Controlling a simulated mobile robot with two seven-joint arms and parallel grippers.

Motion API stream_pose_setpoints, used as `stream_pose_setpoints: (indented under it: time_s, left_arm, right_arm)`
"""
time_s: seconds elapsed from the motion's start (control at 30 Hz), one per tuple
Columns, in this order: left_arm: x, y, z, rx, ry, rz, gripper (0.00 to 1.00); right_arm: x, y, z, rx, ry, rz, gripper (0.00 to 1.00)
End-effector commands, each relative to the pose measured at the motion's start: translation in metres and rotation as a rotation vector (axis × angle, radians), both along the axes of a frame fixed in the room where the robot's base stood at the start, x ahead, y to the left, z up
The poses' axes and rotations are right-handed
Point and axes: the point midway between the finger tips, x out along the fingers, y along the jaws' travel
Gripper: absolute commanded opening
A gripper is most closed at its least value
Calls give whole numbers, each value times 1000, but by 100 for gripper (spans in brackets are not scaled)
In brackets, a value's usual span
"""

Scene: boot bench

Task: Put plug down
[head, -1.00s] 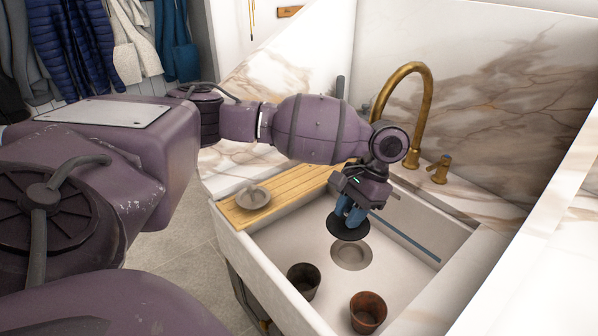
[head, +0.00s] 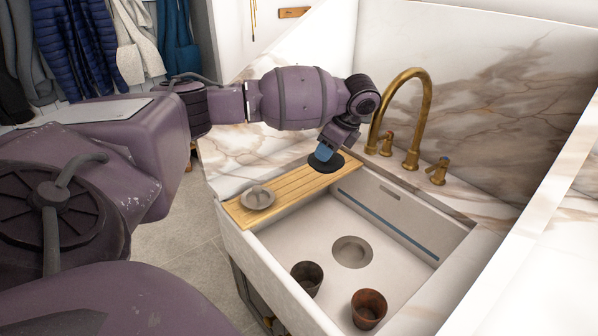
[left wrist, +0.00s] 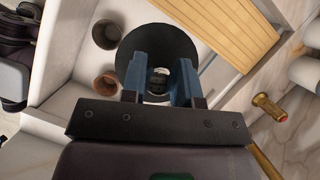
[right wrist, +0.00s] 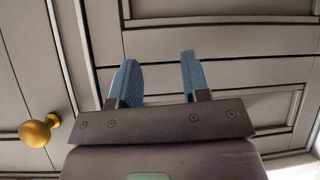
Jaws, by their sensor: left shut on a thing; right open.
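The plug (head: 335,164) is a dark round disc, held in my left gripper (head: 323,156). In the head view it shows over the far end of the slatted wooden board (head: 290,199), at the back left of the sink. Whether it touches the board is hard to tell. In the left wrist view the disc (left wrist: 150,35) shows behind the blue fingers, which are shut on its middle part; the board (left wrist: 225,30) lies to its right. My right gripper (right wrist: 160,80) is open and empty, facing a panelled cabinet front; it is out of the head view.
The sink basin (head: 310,235) has a bare drain (head: 352,252). A dark cup (head: 307,278) and a rusty-brown cup (head: 369,309) stand near its front. A small grey dish (head: 257,198) sits on the board's near end. A brass tap (head: 411,120) stands behind. A brass knob (right wrist: 38,130) is on the cabinet.

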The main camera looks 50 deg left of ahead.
Motion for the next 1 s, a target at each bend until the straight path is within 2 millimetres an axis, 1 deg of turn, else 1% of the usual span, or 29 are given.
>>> stream_pose_setpoints:
  time_s: [0.1, 0.5, 0.8, 1.0]
  left_arm:
    - [4, 17, 9, 1, -2, -129, 5]
    - [15, 64, 32, 2, 0, -615, 5]
    - [21, 93, 48, 0, 0, -973, 5]
    - [25, 108, 60, 0, -2, -1189, 5]
  right_arm:
    - [1, 0, 3, 0, -5, 0, 43]
    - [2, 0, 6, 1, -9, 1, 43]
    - [0, 0, 5, 1, -5, 0, 43]
    - [-1, 0, 3, 1, -1, -1, 43]
